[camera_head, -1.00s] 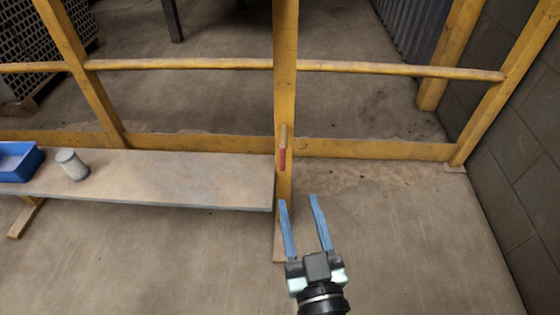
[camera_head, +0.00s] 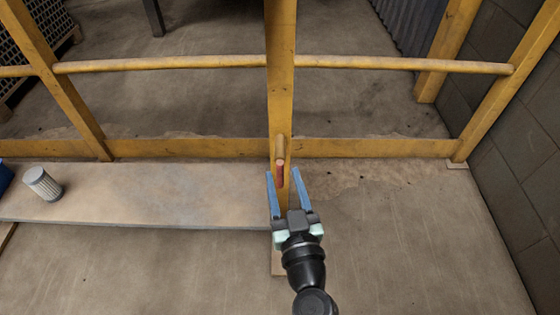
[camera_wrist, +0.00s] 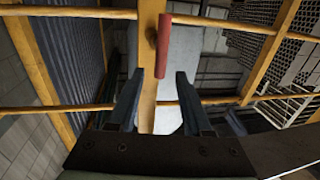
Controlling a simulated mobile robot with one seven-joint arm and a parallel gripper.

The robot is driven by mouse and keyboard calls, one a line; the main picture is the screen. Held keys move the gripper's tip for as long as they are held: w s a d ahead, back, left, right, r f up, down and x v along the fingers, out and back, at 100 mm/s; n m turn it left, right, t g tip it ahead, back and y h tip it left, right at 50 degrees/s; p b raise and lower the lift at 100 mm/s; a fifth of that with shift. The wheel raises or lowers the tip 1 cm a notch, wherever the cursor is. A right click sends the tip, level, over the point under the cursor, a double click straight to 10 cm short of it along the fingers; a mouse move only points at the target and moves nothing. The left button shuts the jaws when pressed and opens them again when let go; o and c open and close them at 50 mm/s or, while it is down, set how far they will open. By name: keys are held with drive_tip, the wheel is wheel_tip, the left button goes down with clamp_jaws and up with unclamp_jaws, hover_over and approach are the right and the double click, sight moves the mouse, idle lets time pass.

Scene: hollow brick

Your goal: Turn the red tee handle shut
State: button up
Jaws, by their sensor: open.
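The red tee handle (camera_head: 280,178) is on the yellow post (camera_head: 281,75), below a short orange-yellow stub. In the head view it looks upright, hanging down along the post. My gripper (camera_head: 282,170) is open, and its two blue fingers show on either side of the handle. In the wrist view the red handle (camera_wrist: 163,45) extends from the top down to between the fingertips of my gripper (camera_wrist: 161,72), with gaps on both sides. I cannot tell how deep the fingers reach past it.
A grey shelf board (camera_head: 150,196) lies left of the post, with a ribbed filter cylinder (camera_head: 42,183) on it. A blue bin (camera_head: 5,177) is cut off at the left edge. Yellow rails (camera_head: 400,64) run across behind. A block wall (camera_head: 525,130) stands right; the floor there is clear.

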sight(281, 169)
drive_tip(key=shift+w+a, duration=0.2)
drive_tip(key=shift+w, duration=0.85)
drive_tip(key=shift+w+a, duration=0.2)
drive_tip(key=shift+w, duration=0.8)
clamp_jaws()
